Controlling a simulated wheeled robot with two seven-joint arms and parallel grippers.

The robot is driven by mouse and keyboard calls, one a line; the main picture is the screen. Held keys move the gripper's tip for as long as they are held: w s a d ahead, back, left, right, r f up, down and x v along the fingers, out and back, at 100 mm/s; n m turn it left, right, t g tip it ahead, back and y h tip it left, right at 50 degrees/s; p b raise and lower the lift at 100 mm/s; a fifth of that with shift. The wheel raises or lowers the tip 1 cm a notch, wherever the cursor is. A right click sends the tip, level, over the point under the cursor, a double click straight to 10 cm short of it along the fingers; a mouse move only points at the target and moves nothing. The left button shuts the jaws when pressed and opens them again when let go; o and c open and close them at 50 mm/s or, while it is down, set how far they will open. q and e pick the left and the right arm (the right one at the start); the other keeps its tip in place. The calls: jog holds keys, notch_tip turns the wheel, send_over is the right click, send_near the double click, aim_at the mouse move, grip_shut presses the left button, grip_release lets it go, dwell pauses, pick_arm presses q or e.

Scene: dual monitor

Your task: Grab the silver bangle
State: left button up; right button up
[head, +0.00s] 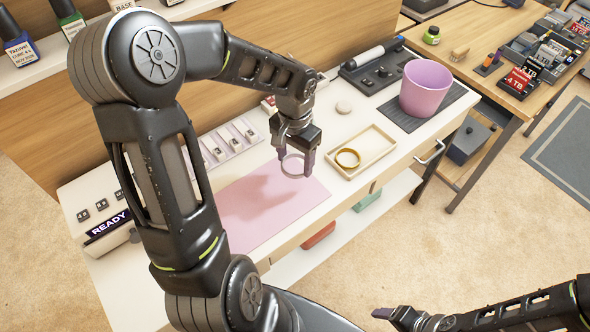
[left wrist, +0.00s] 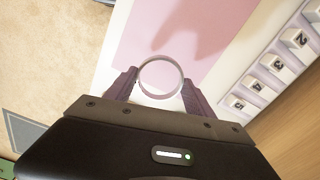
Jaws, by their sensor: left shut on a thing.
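The silver bangle (head: 289,177) is a thin pale ring at the far right end of the pink mat (head: 262,217). My left gripper (head: 295,163) points down and is shut on the silver bangle. In the left wrist view the bangle (left wrist: 160,56) sits between the two fingers (left wrist: 160,92), one on each side, with the mat behind it. Whether it is clear of the mat is hard to tell. My right gripper (head: 388,314) is at the bottom right, far from the table, and its jaw opening cannot be made out.
A cream tray (head: 375,144) with a gold bangle (head: 346,166) lies right of my left gripper. A pink cup (head: 426,88) stands on a dark mat behind it. A numbered strip (head: 230,141) lies along the back, and a READY device (head: 105,215) stands at left.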

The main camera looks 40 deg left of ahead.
pick_arm(q)
notch_tip(320, 180, up, 4)
jog(key=shift+f, duration=0.2)
dwell(0.5)
